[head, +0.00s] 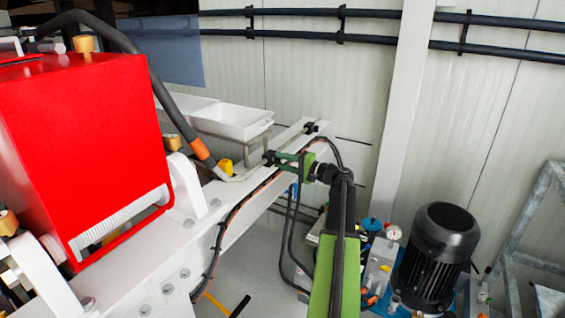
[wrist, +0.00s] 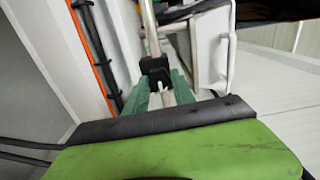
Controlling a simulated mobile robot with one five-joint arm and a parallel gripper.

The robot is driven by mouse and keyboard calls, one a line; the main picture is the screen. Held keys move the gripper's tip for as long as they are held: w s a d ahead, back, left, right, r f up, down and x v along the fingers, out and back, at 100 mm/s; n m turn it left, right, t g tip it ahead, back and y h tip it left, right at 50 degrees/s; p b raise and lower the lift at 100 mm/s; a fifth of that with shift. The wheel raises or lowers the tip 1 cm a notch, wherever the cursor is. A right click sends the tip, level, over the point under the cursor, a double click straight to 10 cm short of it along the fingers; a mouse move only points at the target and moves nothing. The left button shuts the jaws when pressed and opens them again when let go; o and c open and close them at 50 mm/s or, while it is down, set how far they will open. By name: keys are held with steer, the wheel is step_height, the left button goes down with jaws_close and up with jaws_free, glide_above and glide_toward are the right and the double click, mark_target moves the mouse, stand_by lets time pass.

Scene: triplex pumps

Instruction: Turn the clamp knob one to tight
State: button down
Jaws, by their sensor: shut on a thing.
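A small black clamp knob (head: 269,157) sits at the edge of the white beam, near the middle of the head view. My gripper (head: 278,158), with green fingers, reaches it from the right and is shut on it. In the wrist view the black knob (wrist: 154,66) shows between the tips of the two green fingers of my gripper (wrist: 161,78). Part of the knob is hidden by the fingers. I cannot tell how far it is turned. A second black knob (head: 311,128) stands farther along the beam, apart from my gripper.
A red machine housing (head: 80,140) fills the left. A dark hose with an orange end (head: 199,148) comes down near the beam (head: 205,240). White trays (head: 232,121) stand behind. A black motor (head: 437,255) and gauge (head: 393,232) are at lower right.

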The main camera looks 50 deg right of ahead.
steer(key=shift+m, duration=0.3)
steer(key=c, duration=1.1)
jaws_free()
steer(key=shift+o, duration=0.2)
